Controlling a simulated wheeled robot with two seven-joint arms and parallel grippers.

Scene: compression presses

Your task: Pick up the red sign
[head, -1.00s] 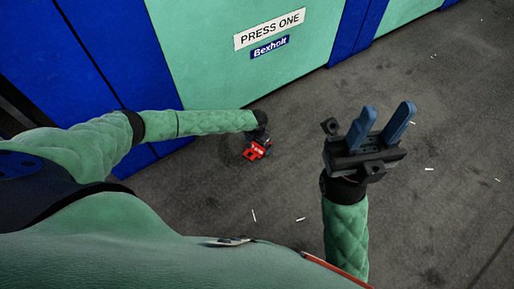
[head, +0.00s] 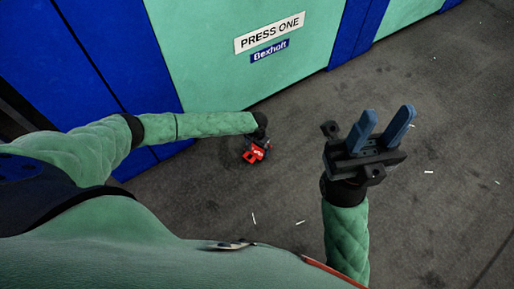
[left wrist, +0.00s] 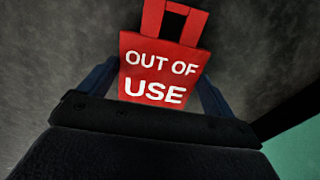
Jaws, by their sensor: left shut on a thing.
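The red sign (left wrist: 160,68) reads "OUT OF USE" and has a loop handle at its top. In the left wrist view it sits between the two blue fingers of my left gripper (left wrist: 158,88), which is shut on it. In the head view the sign (head: 252,156) shows small and red at the end of my left arm, with the left gripper (head: 262,147) partly hiding it. I cannot tell whether the sign touches the floor. My right gripper (head: 382,130) is open and empty, its two blue fingers apart and pointing up.
A green and blue press (head: 235,80) with a "PRESS ONE" label (head: 270,32) stands behind my left arm. The grey floor (head: 440,220) is clear to the right, apart from several small white scraps.

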